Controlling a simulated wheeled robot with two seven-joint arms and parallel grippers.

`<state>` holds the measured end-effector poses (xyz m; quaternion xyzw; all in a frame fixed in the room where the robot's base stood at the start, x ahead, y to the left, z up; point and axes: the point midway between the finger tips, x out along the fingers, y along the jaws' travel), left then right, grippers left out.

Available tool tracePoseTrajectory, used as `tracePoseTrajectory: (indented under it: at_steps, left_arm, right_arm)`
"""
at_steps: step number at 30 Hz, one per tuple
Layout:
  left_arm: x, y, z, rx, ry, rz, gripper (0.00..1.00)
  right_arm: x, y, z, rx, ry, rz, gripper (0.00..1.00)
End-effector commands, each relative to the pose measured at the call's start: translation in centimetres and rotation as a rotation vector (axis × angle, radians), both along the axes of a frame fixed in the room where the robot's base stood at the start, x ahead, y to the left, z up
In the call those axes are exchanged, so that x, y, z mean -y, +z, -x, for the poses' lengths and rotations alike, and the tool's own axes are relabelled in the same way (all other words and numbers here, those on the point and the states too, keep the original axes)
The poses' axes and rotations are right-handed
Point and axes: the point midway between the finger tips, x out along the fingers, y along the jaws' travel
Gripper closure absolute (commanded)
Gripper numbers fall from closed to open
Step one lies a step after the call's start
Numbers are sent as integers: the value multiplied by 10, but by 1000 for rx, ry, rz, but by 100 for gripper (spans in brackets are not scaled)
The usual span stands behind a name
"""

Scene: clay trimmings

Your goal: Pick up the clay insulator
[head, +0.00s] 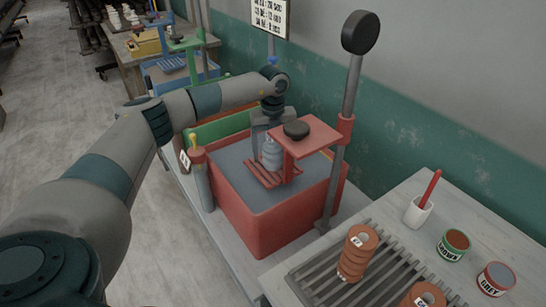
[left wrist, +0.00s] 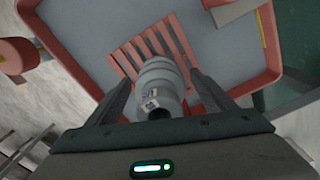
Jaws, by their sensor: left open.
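The clay insulator (head: 271,155) is grey and ribbed. It stands on a red slatted rack (head: 262,176) in a red tank with a grey surface inside, partly beneath a red plate. In the left wrist view the insulator (left wrist: 160,82) shows end-on, with a dark hole and a small label. My left gripper (head: 271,120) reaches in over the tank behind the insulator. In the left wrist view my left gripper (left wrist: 160,90) is open, one finger on each side of the insulator, with gaps visible; contact is not seen. My right gripper is not in view.
Brown insulators (head: 357,254) stand on a grey slatted rack at front right. A white cup (head: 417,212) and two tins (head: 453,245) stand beyond.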

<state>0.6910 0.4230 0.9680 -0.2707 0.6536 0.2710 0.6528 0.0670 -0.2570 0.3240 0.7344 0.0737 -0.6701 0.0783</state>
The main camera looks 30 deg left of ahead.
Motion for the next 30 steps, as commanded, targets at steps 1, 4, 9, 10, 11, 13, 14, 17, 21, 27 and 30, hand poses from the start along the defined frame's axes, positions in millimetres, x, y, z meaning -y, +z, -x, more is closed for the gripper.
tracePoseTrajectory:
  at_steps: [1,4,9,10,11,13,14,17,21,27,30]
  left_arm:
    - [0,-3,0,0,0,0,24]
    - [0,-3,0,1,0,0,24]
    - [0,-2,0,0,0,0,24]
    - [0,-2,0,0,0,0,24]
    - [0,-2,0,0,0,0,24]
    - [0,-2,0,0,0,0,24]
    - [0,-2,0,0,0,0,24]
    - [0,-2,0,0,0,0,33]
    - [0,-2,0,0,0,0,67]
    - [0,-1,-1,2,0,1,93]
    - [0,-1,-1,2,0,1,93]
  right_arm:
    - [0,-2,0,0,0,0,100]
    - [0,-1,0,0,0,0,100]
    - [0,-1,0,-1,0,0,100]
    - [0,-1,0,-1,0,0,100]
    - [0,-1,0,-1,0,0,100]
    - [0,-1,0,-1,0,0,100]
    - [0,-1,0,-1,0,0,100]
    - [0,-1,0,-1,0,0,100]
    - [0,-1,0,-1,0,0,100]
    - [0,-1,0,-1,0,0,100]
    - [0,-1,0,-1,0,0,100]
